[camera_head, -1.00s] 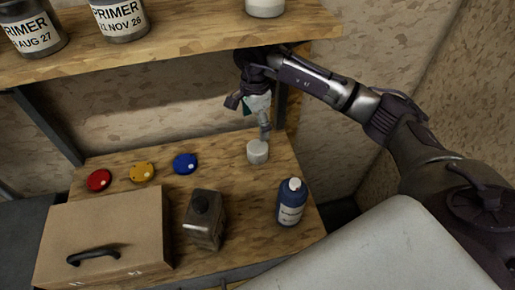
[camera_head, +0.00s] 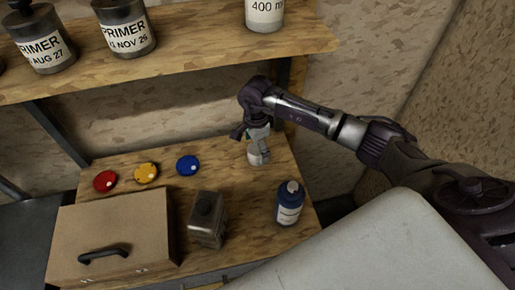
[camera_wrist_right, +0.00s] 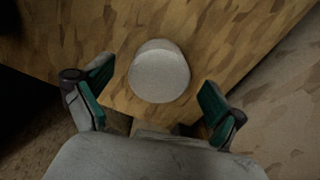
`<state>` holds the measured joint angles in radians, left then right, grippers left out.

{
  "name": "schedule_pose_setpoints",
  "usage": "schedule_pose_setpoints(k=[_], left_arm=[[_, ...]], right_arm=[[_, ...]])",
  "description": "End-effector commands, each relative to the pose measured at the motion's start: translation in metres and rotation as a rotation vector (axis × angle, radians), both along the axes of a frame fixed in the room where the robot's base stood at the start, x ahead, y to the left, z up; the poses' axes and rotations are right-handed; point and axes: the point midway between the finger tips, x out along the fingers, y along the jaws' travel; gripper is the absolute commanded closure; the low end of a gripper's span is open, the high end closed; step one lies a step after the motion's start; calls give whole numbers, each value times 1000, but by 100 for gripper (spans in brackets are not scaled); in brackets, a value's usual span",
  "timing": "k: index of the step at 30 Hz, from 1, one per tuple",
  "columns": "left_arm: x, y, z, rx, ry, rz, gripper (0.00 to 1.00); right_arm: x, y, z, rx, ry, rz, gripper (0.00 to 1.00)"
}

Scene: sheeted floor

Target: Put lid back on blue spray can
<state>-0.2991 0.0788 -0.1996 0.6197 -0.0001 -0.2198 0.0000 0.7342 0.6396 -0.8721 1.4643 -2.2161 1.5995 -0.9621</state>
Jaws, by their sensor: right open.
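A blue spray can (camera_head: 290,203) with a white label stands upright on the lower wooden shelf at the right front; its top shows a small pale nozzle. A white round lid (camera_wrist_right: 159,71) sits on the wood in the right wrist view, between and just beyond the fingers. In the head view the lid (camera_head: 260,157) is partly covered by my gripper. My right gripper (camera_wrist_right: 155,107) is open with green-padded fingers spread wider than the lid; in the head view it (camera_head: 259,150) points down over the lid. My left gripper is not in view.
An upper shelf (camera_head: 180,62) holds primer cans.

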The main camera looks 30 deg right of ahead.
Motion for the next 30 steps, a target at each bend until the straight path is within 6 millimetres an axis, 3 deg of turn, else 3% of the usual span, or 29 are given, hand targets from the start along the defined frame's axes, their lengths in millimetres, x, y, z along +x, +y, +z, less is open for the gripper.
schedule_pose_setpoints(k=[5, 14, 22, 30], left_arm=[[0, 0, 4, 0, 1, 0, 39], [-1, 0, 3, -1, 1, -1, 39], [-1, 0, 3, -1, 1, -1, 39], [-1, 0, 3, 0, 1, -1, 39]], right_arm=[[0, 0, -12, 0, -1, 1, 5], [0, 0, -12, 0, -2, 0, 5], [0, 0, -12, -1, -1, 0, 50], [0, 0, -12, -1, -1, 0, 50]])
